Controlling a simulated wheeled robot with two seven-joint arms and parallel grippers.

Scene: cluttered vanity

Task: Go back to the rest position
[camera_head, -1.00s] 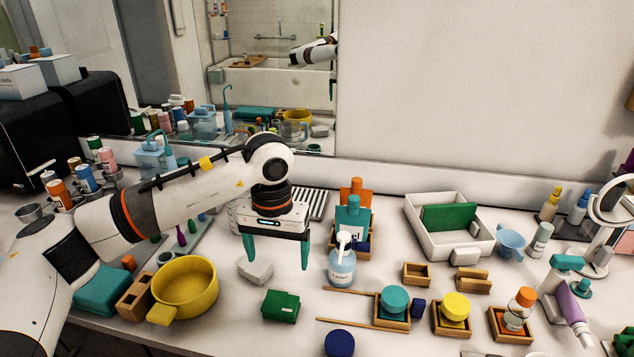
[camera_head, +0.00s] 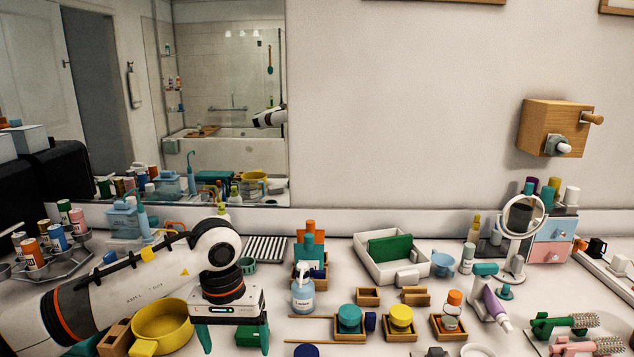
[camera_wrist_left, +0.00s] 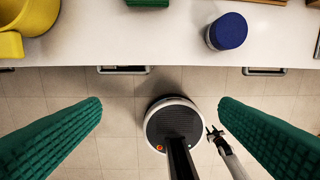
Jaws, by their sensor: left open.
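My left gripper (camera_head: 234,338) has green fingers and hangs pointing down over the front part of the vanity, left of the clear soap bottle (camera_head: 302,295). Its fingers are spread and nothing is between them. In the left wrist view the two green fingers (camera_wrist_left: 160,125) stand wide apart over the floor, just in front of the counter edge (camera_wrist_left: 170,62). A green block (camera_head: 250,335) shows partly behind the gripper.
A yellow pot (camera_head: 163,325) stands left of the gripper. Wooden trays, a white bin (camera_head: 370,268) and a round mirror (camera_head: 523,214) are to the right. Drawer handles (camera_wrist_left: 123,70) line the front.

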